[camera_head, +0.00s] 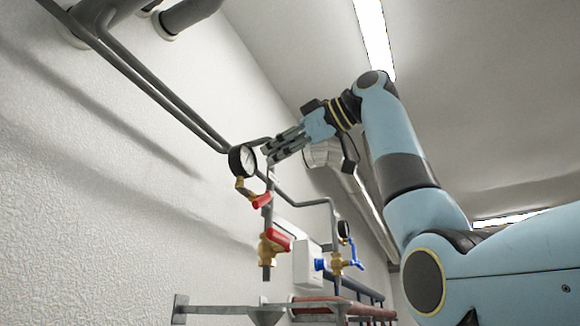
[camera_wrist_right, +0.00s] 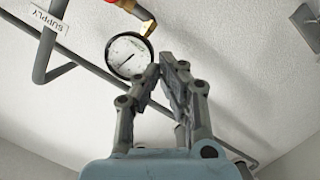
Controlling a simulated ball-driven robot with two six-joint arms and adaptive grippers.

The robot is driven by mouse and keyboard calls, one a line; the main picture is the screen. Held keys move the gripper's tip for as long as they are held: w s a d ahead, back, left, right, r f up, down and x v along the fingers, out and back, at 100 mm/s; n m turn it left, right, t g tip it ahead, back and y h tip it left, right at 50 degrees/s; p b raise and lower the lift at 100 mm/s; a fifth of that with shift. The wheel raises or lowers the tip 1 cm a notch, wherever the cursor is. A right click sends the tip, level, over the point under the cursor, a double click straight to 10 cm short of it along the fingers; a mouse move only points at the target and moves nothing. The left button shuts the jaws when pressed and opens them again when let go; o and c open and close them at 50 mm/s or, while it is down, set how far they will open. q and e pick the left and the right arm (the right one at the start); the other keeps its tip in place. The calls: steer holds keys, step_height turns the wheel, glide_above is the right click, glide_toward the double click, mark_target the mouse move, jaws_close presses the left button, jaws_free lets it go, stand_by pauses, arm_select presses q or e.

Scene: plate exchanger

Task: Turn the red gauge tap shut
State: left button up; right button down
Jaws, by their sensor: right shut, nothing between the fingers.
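The red gauge tap (camera_head: 261,201) is a small red lever on the brass fitting below the round white-faced gauge (camera_head: 242,160). In the wrist view the red tap (camera_wrist_right: 127,4) is cut by the top edge, beside the brass elbow (camera_wrist_right: 146,22), with the gauge (camera_wrist_right: 128,57) below it. My right gripper (camera_head: 268,156) is shut and empty, just right of the gauge and above the tap, apart from the tap. In the wrist view its fingertips (camera_wrist_right: 164,67) overlap the gauge's right edge; I cannot tell whether they touch it. My left gripper is not in view.
A larger red-handled valve (camera_head: 279,240) sits lower on the same pipe. A blue-handled valve (camera_head: 356,256) with its own gauge (camera_head: 343,230) stands farther right. Grey pipes (camera_head: 150,80) run along the wall. A SUPPLY label (camera_wrist_right: 48,19) hangs on the pipe.

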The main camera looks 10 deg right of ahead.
mark_target(264, 199)
steer(key=w+a+f+p, duration=0.1)
steer(key=w+f+p, duration=0.2)
steer(key=w+f, duration=0.1)
steer(key=shift+w+a, duration=0.4)
steer(key=shift+f+n+b, duration=0.25)
steer(key=shift+n+b, duration=0.25)
steer(key=shift+n, duration=0.2)
